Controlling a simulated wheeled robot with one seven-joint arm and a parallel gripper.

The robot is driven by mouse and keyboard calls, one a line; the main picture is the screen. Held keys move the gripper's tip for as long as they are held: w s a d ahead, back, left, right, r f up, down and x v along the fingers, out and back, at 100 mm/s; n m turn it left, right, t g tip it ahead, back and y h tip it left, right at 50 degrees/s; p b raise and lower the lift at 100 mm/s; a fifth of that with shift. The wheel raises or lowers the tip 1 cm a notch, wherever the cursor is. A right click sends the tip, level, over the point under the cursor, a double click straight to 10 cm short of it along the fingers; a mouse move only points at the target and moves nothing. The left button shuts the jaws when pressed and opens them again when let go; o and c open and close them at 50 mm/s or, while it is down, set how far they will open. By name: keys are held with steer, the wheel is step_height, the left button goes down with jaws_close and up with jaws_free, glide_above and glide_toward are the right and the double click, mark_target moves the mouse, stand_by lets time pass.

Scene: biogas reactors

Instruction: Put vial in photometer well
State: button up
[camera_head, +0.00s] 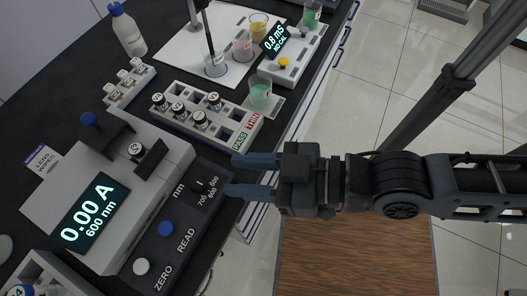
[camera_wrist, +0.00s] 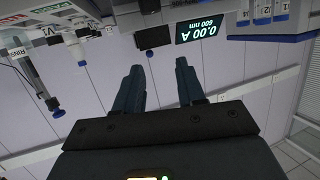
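The photometer (camera_head: 110,205) is a grey box at the left in the head view, its screen (camera_head: 88,211) reading 0.00 A, 600 nm. The screen also shows at the top of the wrist view (camera_wrist: 208,29). A round white cap marked with a letter (camera_head: 136,149) shows at the photometer's dark well part (camera_head: 150,160); how deep it sits is hidden. Several capped vials (camera_head: 179,110) stand in a long white rack (camera_head: 228,140) behind the photometer. My gripper (camera_head: 256,175) is open and empty, right of the photometer, fingers pointing left toward it.
A smaller rack of capped vials (camera_head: 130,82), a bottle (camera_head: 126,30) and several beakers (camera_head: 261,94) stand farther back. A meter reading 0.8 mS (camera_head: 285,62) is beyond. READ and ZERO buttons (camera_head: 166,229) face front.

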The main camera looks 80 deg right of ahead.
steer(key=s+d+r, duration=0.1)
steer(key=s+d, duration=0.2)
steer(key=s, duration=0.2)
steer(key=shift+s+r+n, duration=0.15)
steer(key=shift+s+n, duration=0.05)
steer(key=shift+n, duration=0.1)
steer(key=shift+c, duration=0.5)
stand_by(0.6)
